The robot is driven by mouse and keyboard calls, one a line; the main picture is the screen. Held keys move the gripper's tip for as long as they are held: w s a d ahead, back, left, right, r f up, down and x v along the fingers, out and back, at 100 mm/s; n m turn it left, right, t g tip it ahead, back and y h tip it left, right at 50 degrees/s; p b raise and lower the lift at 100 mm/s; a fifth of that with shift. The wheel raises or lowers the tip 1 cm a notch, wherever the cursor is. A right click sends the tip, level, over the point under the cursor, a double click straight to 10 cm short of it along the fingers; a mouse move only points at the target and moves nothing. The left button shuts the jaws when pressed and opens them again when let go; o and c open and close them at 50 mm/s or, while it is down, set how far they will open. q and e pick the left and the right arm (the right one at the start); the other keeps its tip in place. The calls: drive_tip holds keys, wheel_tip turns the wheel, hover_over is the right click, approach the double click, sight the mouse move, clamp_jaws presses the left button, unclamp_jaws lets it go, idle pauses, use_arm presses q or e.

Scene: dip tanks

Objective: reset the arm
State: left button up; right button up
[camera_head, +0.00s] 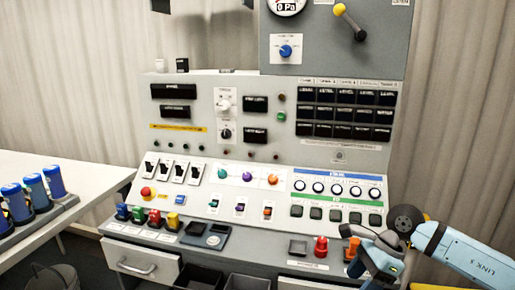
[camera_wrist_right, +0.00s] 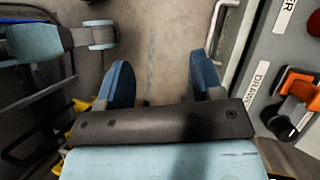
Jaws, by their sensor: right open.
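My right arm comes in at the lower right of the head view. Its gripper (camera_head: 376,262) is in front of the right end of the console, near the red and orange controls. In the right wrist view the right gripper (camera_wrist_right: 161,80) has its two blue fingers spread apart with nothing between them, over bare grey floor. My left gripper does not show in the head view.
The control console (camera_head: 245,170) fills the middle. A red knob (camera_head: 321,246) stands by my right gripper. An orange handle (camera_wrist_right: 298,84) and a drawer handle (camera_wrist_right: 222,28) are right of the fingers. Blue cylinders (camera_head: 54,181) stand on the left table (camera_head: 75,170).

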drive_tip(key=s+a+r+m+t+y, duration=0.1)
drive_tip(key=s+a+m+y, duration=0.45)
drive_tip(key=a+y, duration=0.2)
drive_tip(key=s+a+r+m+t+y, duration=0.1)
drive_tip(key=s+a+m+t+y, duration=0.1)
drive_tip(key=s+a+m+y, duration=0.5)
drive_tip(key=s+d+f+n+t+h, duration=0.3)
drive_tip(key=f+n+h, duration=0.35)
drive_tip(key=n, duration=0.45)
drive_tip(key=s+d+f+n+t+h, duration=0.4)
drive_tip(key=f+n, duration=0.4)
drive_tip(key=n, duration=0.4)
drive_tip(key=s+d+f+n+t+h, duration=0.25)
drive_tip(key=f+n+h, duration=0.4)
drive_tip(key=n, duration=0.45)
use_arm(q)
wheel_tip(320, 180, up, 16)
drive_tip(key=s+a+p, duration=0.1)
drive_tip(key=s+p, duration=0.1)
drive_tip(key=p, duration=2.2)
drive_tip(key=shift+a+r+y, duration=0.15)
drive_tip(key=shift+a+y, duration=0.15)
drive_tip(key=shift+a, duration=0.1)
use_arm(e)
wheel_tip(320, 180, up, 16)
drive_tip(key=s+d, duration=0.1)
drive_tip(key=shift+s+d, duration=0.2)
drive_tip(key=shift+s, duration=0.15)
